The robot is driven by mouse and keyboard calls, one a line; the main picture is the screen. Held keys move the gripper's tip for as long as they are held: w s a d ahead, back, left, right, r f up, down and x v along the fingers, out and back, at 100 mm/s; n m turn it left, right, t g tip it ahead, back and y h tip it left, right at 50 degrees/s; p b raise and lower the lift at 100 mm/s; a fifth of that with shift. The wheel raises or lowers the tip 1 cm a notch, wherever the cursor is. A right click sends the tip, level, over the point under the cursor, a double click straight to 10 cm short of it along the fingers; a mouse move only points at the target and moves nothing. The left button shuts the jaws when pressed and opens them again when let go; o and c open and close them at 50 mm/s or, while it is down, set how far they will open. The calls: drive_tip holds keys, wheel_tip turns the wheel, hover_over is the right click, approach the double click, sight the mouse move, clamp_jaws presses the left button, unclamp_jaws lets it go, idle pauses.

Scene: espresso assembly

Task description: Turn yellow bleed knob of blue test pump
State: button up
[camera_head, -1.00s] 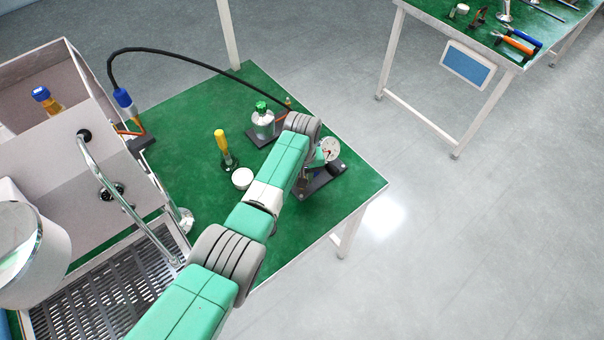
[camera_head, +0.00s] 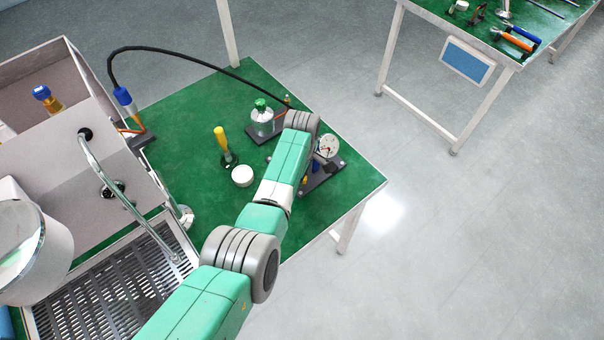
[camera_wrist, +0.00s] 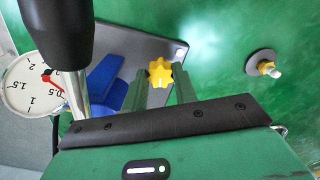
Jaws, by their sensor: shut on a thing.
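In the wrist view, the yellow star-shaped bleed knob (camera_wrist: 160,73) sits between the two green fingertips of my gripper (camera_wrist: 161,84), which is shut on it. The blue pump body (camera_wrist: 106,82) lies just left of the fingers, on a dark base plate (camera_wrist: 150,45). A round white gauge (camera_wrist: 30,84) with a red needle is at the far left. A black handle (camera_wrist: 58,35) on a steel rod stands close to the camera. In the head view, the pump's gauge (camera_head: 328,146) and base plate (camera_head: 322,178) show beside my arm, which hides my gripper.
On the green table (camera_head: 190,105) stand a green-capped bottle (camera_head: 262,118), a yellow-handled tool (camera_head: 220,138) and a white round piece (camera_head: 242,175). A black hose (camera_head: 180,54) arches behind them. A sink and metal grate (camera_head: 105,290) lie left. The table's right edge is close to the pump.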

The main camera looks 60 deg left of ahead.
drive_tip(key=n, duration=0.4)
drive_tip(key=shift+a+r+n+b, duration=0.1)
drive_tip(key=shift+n+b, duration=0.5)
drive_tip(key=shift+n, duration=1.9)
drive_tip(key=o, duration=1)
wheel_tip(320, 180, up, 8)
drive_tip(key=shift+f+p, duration=0.1)
drive_tip(key=shift+p, duration=1.15)
